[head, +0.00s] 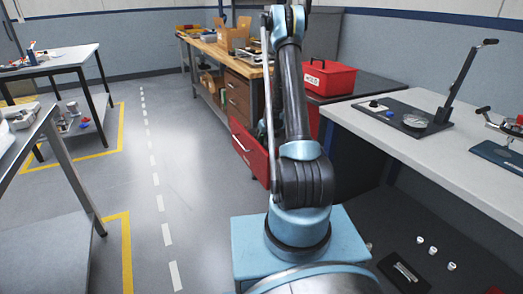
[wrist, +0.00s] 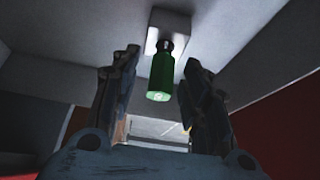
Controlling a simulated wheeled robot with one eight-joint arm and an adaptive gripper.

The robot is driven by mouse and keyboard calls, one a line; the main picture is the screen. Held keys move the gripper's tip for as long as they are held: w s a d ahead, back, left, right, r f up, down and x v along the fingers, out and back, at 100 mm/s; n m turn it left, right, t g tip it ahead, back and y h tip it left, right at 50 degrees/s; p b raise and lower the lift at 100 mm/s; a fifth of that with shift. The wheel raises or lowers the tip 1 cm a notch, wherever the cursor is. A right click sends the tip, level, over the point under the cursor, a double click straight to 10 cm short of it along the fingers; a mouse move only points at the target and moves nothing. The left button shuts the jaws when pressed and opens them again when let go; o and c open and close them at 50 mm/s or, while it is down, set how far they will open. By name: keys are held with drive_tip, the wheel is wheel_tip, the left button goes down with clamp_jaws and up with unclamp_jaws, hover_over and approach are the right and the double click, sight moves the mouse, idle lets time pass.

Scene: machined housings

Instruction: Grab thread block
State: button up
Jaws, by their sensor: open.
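My gripper (wrist: 162,60) shows in the wrist view with its two dark fingers apart and nothing held between them. A green cylinder (wrist: 161,78) with a dark neck appears between the fingers in the picture, beyond them. It hangs below a pale square mount (wrist: 172,28); no contact with the fingers is visible. No thing in either view can be told for sure as the thread block. In the head view my arm reaches up past the top edge, and my gripper is out of the picture.
A white bench (head: 455,160) with a lever fixture (head: 440,112) stands at right. A red toolbox (head: 330,78) and an open red drawer (head: 250,150) are behind my arm. A wooden workbench (head: 215,50) stands farther back. The floor at left centre (head: 190,190) is clear.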

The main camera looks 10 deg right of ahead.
clamp_jaws()
